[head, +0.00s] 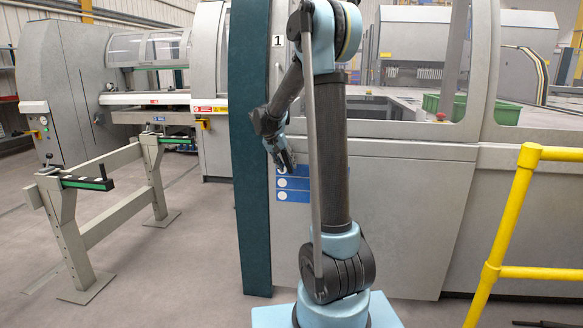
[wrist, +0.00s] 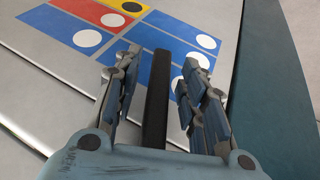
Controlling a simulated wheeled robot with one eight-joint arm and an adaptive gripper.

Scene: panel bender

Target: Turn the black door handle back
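The black door handle (wrist: 156,108) shows in the wrist view as a straight dark bar. It runs lengthwise between the two fingers of my gripper (wrist: 158,72). The fingers are apart, with a visible gap on each side of the bar, so my gripper is open around the handle and not clamped on it. The bar's near end is hidden by my gripper's body. In the head view my gripper (head: 282,155) is beside the light grey door panel, just above the blue label. I cannot make out the handle there; my arm covers much of that area.
A sign with blue, red and yellow fields (wrist: 95,14) is on the panel behind the handle. A dark teal post (head: 250,130) stands to the left of my arm. A yellow railing (head: 505,225) is at the right. A grey stand (head: 110,200) is at the left, with open floor between.

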